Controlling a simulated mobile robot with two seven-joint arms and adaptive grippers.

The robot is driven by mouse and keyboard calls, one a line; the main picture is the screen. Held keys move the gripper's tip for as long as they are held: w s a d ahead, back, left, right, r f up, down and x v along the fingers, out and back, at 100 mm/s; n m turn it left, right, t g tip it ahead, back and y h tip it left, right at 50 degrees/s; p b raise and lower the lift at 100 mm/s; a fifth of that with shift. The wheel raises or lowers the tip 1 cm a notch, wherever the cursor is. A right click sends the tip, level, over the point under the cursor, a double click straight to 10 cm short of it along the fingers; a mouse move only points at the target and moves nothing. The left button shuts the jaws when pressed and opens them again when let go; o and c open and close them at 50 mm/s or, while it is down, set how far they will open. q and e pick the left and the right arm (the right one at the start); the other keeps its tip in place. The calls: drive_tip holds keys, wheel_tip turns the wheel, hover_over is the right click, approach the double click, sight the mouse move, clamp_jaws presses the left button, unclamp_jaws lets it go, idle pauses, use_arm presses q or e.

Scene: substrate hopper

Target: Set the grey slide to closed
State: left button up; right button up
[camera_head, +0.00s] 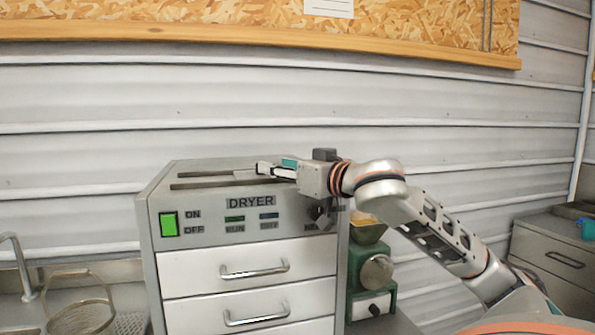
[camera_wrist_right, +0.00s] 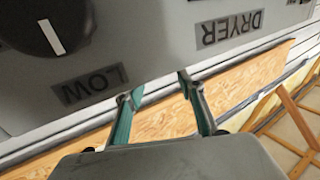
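The grey dryer (camera_head: 245,215) stands left of centre, with two long dark slots (camera_head: 205,186) in its top. A small light grey piece (camera_head: 245,175) shows by the slots near my right fingertips; I cannot tell if it is the grey slide or how it is set. My right gripper (camera_head: 265,168) is over the dryer top, its fingers pointing left. In the wrist view its teal fingers (camera_wrist_right: 160,84) are spread apart with nothing seen between them. Contact with the piece cannot be told. My left gripper is not in view.
The dryer front has a lit green switch (camera_head: 169,223), a black knob (camera_head: 320,214) and drawers with handles (camera_head: 255,270). A green machine (camera_head: 372,275) stands right of it. A wire basket (camera_head: 80,312) is at lower left. A wooden-edged board (camera_head: 260,35) hangs above.

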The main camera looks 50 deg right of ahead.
drive_tip(key=s, duration=0.5)
drive_tip(key=shift+s+a, duration=0.25)
drive_tip(key=shift+s, duration=0.1)
drive_tip(key=shift+s+f, duration=0.1)
idle(0.3)
